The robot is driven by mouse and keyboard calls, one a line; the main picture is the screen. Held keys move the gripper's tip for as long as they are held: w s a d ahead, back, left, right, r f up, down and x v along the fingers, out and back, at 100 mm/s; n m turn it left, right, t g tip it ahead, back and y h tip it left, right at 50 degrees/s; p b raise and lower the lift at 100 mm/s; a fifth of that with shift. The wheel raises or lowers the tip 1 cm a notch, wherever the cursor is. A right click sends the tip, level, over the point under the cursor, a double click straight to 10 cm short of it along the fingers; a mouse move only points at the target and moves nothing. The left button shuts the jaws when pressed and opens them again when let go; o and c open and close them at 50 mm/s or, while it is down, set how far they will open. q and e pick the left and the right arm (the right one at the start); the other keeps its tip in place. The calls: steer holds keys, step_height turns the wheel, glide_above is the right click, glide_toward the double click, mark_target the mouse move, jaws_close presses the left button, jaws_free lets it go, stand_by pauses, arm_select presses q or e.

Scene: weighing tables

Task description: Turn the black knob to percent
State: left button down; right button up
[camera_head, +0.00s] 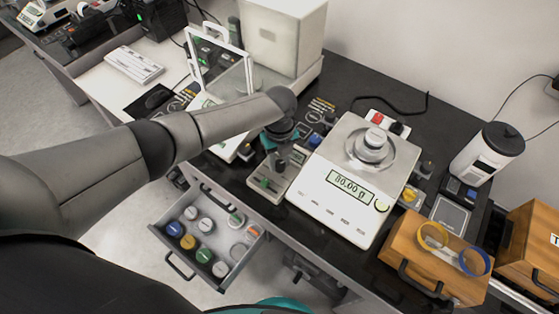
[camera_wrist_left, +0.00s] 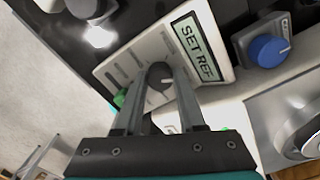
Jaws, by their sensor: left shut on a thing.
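The small pale control box (camera_wrist_left: 130,62) fills the middle of the left wrist view, with a display (camera_wrist_left: 195,47) reading "SET REF". Its black knob (camera_wrist_left: 160,74) has a light pointer mark and sits between the fingers of my left gripper (camera_wrist_left: 165,88). The gripper is shut on the knob. Labels around the knob are too small or covered to read. In the head view the box (camera_head: 268,187) stands at the table's front, left of the large scale, and my left gripper (camera_head: 278,140) reaches down over it. My right gripper is not in view.
The large scale (camera_head: 325,190) reads 80.00 g and carries a metal weight (camera_head: 372,146). A blue knob (camera_wrist_left: 268,50) is close to the box. An open drawer (camera_head: 175,262) holds several coloured jars. A wooden box (camera_head: 425,262) stands at the right front.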

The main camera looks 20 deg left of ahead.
mark_target(280, 164)
arm_select(q)
steer(key=shift+m, duration=0.5)
steer(key=c, duration=0.5)
jaws_free()
step_height(280, 164, up, 15)
steer(key=p, duration=0.2)
steer(key=shift+r, duration=0.15)
stand_by(0.4)
